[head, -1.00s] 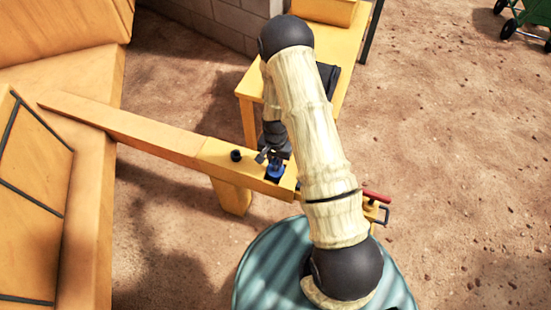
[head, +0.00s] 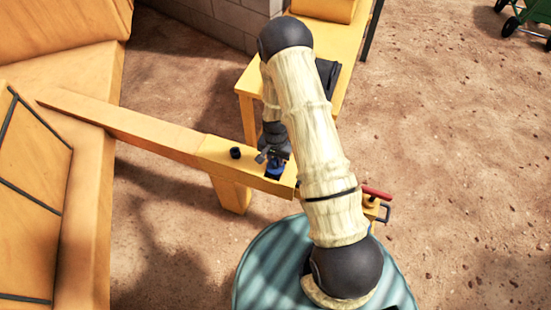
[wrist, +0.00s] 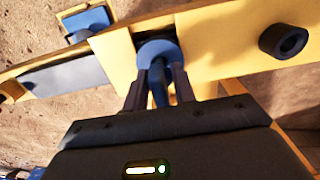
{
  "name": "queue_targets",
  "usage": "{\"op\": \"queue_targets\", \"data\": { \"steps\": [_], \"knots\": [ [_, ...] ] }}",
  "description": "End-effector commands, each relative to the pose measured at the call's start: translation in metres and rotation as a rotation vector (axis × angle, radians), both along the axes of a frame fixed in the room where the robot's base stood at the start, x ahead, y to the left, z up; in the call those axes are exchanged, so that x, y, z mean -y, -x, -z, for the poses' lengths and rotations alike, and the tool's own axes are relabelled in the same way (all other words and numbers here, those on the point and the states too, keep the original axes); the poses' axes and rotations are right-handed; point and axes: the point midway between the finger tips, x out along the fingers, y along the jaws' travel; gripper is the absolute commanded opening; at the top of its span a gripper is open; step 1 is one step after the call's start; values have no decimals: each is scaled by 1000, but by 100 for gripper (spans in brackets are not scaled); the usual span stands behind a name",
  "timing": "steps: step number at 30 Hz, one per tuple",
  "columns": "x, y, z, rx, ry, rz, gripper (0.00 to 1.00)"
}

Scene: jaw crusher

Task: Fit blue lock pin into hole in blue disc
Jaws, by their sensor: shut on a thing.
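My gripper (head: 270,157) is over the yellow beam (head: 215,156), at the blue disc (head: 275,172). In the wrist view my gripper (wrist: 160,92) is shut on the blue lock pin (wrist: 158,90), a narrow blue shape between the two dark fingers. The round blue disc (wrist: 157,49) shows just beyond the fingertips, set in a slot of the yellow beam. The pin lines up roughly with the lower part of the disc. The hole and the pin's far end are hidden, so I cannot tell whether the pin is inside.
A black cylinder (head: 235,153) stands on the beam left of the disc. A red handle (head: 376,192) is at the beam's right end. A corrugated round drum top (head: 265,265) lies below. A yellow table (head: 243,87) stands behind, with bare dirt to the right.

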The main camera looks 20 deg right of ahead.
Motion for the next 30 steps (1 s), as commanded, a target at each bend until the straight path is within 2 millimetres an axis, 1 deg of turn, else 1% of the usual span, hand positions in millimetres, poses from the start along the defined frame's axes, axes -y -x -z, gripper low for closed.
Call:
{"op": "queue_targets", "data": {
  "steps": [26,27,29,30],
  "knots": [
    [0,0,18,0,0,0,1],
    [0,0,18,0,0,0,30],
    [0,0,18,0,0,0,42],
    [0,0,18,0,0,0,50]
  ]
}}
